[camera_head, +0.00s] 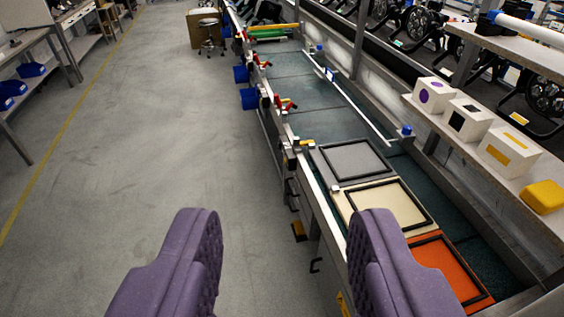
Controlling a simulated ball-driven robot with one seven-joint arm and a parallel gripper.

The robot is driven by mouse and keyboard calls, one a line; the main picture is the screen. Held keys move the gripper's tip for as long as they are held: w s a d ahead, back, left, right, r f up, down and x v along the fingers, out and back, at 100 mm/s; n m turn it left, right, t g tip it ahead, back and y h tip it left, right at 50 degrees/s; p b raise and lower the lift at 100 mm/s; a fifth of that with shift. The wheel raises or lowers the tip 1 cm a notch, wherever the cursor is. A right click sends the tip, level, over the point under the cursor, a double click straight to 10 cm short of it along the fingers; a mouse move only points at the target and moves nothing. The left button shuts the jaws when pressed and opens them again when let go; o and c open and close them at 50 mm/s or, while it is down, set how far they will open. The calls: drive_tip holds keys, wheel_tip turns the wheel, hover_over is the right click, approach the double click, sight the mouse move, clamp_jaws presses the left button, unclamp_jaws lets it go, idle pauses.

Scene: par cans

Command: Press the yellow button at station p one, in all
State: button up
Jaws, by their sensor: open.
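My gripper (284,222) is open and empty, with its two purple ridged fingers wide apart at the bottom of the view. The left finger is over the floor and the right one overlaps the near edge of the conveyor line. A small yellow piece (306,142) sits on the line's left rail, ahead of the fingers; I cannot tell whether it is a button. A yellow rounded block (543,196) lies on the right shelf, well to the right of my gripper. No station label is readable.
Grey, cream and orange framed panels (350,160) lie on the conveyor (312,92). White boxes with purple, black and yellow marks (510,150) stand on the shelf (480,160). Red-handled fittings (285,102) line the left rail. The floor (150,130) at left is clear.

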drive_tip(key=shift+s+d, duration=0.1)
drive_tip(key=shift+s, duration=0.05)
